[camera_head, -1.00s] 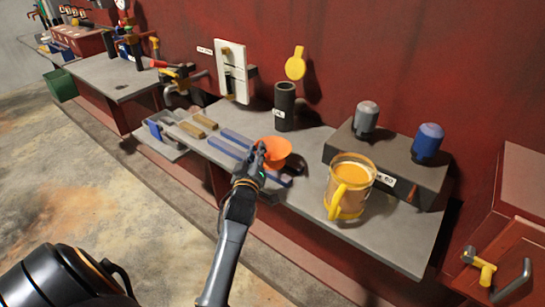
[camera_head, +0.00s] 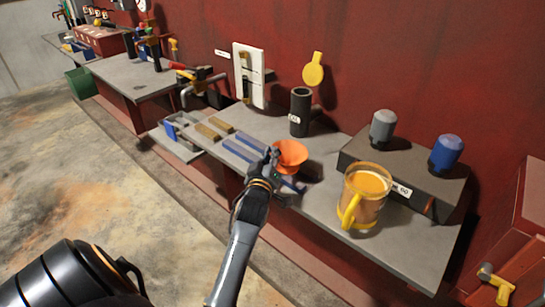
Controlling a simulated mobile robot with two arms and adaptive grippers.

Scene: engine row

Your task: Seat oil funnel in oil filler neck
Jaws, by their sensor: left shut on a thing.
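The orange oil funnel (camera_head: 291,154) is at my left gripper (camera_head: 272,163), which is shut on it near the front edge of the grey bench. The funnel's wide mouth faces up; its lower part is hidden by the gripper. The oil filler neck (camera_head: 300,114), a dark upright tube with a white label, stands behind the funnel by the red wall. Its top is open. A yellow cap (camera_head: 314,70) is on the wall above it. The funnel is apart from the neck. My right gripper is not in view.
A jug of amber liquid (camera_head: 365,199) with a yellow handle stands right of the funnel. Behind it, a dark box (camera_head: 432,183) bears a grey and a blue cylinder. Blue and tan strips lie on the bench (camera_head: 415,250) to the left.

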